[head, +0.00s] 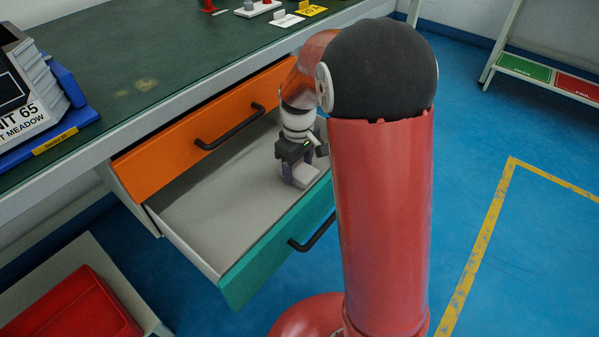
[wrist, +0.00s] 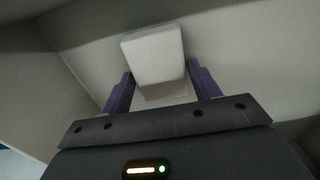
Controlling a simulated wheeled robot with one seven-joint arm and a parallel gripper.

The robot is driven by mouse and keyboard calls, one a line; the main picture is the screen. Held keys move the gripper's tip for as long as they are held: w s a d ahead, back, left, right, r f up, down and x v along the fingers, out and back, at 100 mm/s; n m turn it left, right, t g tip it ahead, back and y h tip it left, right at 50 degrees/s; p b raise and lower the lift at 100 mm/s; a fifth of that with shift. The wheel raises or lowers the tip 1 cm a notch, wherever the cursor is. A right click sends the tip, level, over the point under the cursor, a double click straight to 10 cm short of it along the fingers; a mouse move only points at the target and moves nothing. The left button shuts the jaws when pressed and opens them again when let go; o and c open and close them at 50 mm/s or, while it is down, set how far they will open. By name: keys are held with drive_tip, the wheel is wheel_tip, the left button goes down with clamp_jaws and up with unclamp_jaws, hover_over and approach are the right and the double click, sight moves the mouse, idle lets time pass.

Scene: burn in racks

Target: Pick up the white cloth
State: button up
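The white cloth shows as a pale, block-shaped thing (head: 304,174) inside the open lower drawer, near its right end. In the wrist view the white cloth (wrist: 153,48) lies between and past the fingertips. My gripper (wrist: 160,75) points down into the drawer, with its two purple fingers spread apart, one on each side of the cloth. The fingers look very close to its sides; I cannot tell whether they press on it.
The open drawer has a teal front (head: 275,245) with a black handle. Above it is an orange drawer front (head: 205,130). The green workbench top (head: 150,60) holds a grey unit (head: 30,85) on the left. A red bin (head: 75,310) stands at lower left.

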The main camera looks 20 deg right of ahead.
sight(298, 169)
drive_tip(key=c, duration=0.6)
wheel_tip(298, 169, up, 20)
drive_tip(key=p, duration=0.1)
drive_tip(key=shift+p, duration=0.3)
